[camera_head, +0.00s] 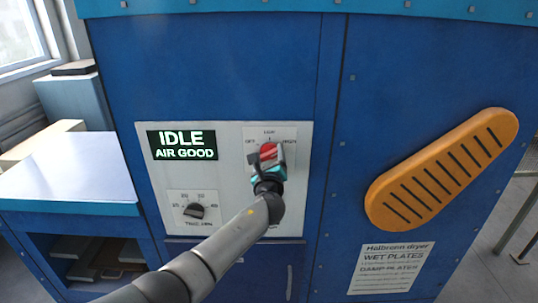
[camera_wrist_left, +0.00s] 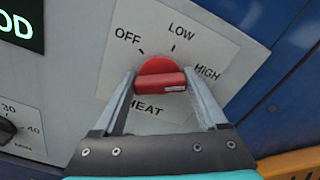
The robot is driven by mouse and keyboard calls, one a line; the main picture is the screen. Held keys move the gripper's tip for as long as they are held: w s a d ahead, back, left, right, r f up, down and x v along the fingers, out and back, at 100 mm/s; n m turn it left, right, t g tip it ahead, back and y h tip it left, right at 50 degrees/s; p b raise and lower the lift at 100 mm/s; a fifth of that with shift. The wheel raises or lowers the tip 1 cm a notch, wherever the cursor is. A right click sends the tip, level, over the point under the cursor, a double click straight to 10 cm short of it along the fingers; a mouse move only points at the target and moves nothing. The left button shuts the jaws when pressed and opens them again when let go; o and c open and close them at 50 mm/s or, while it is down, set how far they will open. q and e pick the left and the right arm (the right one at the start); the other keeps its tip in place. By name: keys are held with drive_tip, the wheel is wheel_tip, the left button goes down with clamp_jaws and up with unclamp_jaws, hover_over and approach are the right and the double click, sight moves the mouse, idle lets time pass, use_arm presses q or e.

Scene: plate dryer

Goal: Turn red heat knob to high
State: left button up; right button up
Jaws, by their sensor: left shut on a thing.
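The red heat knob (camera_head: 268,151) sits on a white dial plate on the dryer's control panel. In the left wrist view the knob (camera_wrist_left: 160,78) has a raised bar lying nearly level, with a pale mark toward its right end. The printed words OFF, LOW and HIGH run around its upper side from left to right, with HEAT below. My left gripper (camera_head: 267,160) is shut on the knob, one finger at each end of the bar, as the left wrist view (camera_wrist_left: 160,86) shows. The fingers partly hide the dial. My right gripper is in neither view.
A display (camera_head: 183,145) reads IDLE, AIR GOOD. A black timer knob (camera_head: 194,211) is below it. An orange slotted handle-like part (camera_head: 440,170) sticks out on the right. A pale-topped side table (camera_head: 70,170) stands at left.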

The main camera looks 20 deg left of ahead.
use_arm(q)
drive_tip(key=shift+a+r, duration=0.1)
drive_tip(key=shift+r, duration=0.05)
drive_tip(key=o, duration=1.3)
drive_tip(key=shift+s, duration=0.15)
drive_tip(key=shift+s+d, duration=0.3)
drive_tip(key=shift+s, duration=0.3)
drive_tip(key=v, duration=1.3)
drive_tip(key=shift+s+p, duration=0.35)
